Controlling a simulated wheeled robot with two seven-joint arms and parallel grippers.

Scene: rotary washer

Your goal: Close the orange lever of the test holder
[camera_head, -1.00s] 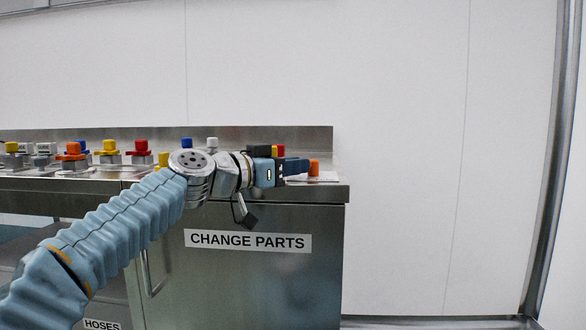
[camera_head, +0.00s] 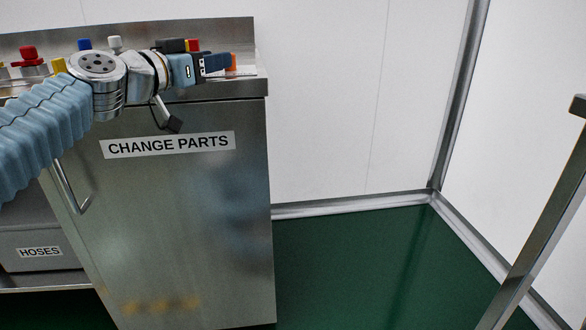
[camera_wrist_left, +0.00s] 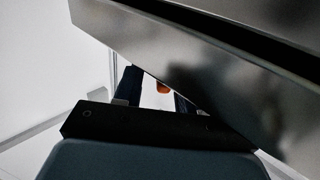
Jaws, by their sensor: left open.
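A small orange part (camera_head: 233,62), possibly the lever, shows at the right end of the steel worktop, mostly hidden behind my left gripper. I cannot make out the rest of the test holder. My left gripper (camera_head: 222,63) is open and points right, level with the orange part at the fingertips. In the left wrist view an orange rounded tip (camera_wrist_left: 162,87) shows between the two dark fingers of my left gripper (camera_wrist_left: 157,90). I cannot tell whether a finger touches it. My right gripper is not in view.
The steel cabinet (camera_head: 180,220) marked CHANGE PARTS stands under the worktop. Coloured knobs, such as a red one (camera_head: 28,55) and a blue one (camera_head: 84,44), stand along the worktop behind my arm. Green floor (camera_head: 350,265) is clear to the right.

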